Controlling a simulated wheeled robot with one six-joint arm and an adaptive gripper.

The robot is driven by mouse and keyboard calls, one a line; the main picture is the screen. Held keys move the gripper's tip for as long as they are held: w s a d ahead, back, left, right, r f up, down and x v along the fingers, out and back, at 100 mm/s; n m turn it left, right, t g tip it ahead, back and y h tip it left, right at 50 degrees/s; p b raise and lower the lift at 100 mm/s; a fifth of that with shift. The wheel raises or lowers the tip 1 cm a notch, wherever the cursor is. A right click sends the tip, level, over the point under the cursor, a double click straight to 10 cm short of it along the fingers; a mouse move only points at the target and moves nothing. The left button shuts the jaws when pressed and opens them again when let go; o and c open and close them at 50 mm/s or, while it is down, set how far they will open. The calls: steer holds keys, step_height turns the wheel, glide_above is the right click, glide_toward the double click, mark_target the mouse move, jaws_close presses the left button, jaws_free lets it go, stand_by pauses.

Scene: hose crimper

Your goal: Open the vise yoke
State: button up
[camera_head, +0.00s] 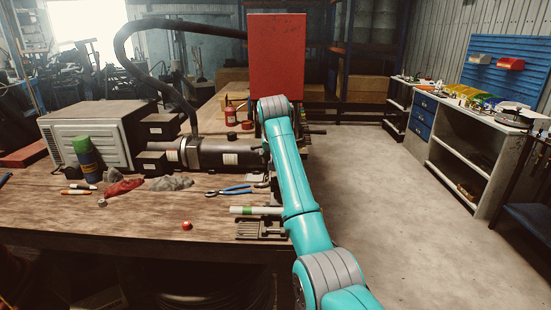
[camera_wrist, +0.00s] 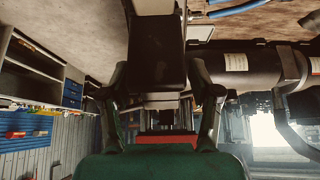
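My gripper (camera_wrist: 158,76) shows in the wrist view, with its two dark fingers spread apart. A dark block (camera_wrist: 157,52) stands between or just beyond the fingertips; I cannot tell if they touch it. It may be part of the vise, but I cannot make out the yoke for sure. A dark cylinder (camera_wrist: 250,68) with a pale label lies to the right of the fingers. In the head view the same kind of cylinder (camera_head: 220,155) lies on the bench beside my arm. My gripper is hidden there behind my teal arm.
The wooden bench (camera_head: 150,220) holds a grey box unit (camera_head: 95,133), blue-handled pliers (camera_head: 230,190), a pale tube (camera_head: 255,210) and a red cap (camera_head: 187,226). A red panel (camera_head: 277,55) stands behind my arm. The floor (camera_head: 385,220) to the right is clear.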

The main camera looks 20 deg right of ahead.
steer(key=v, duration=1.2)
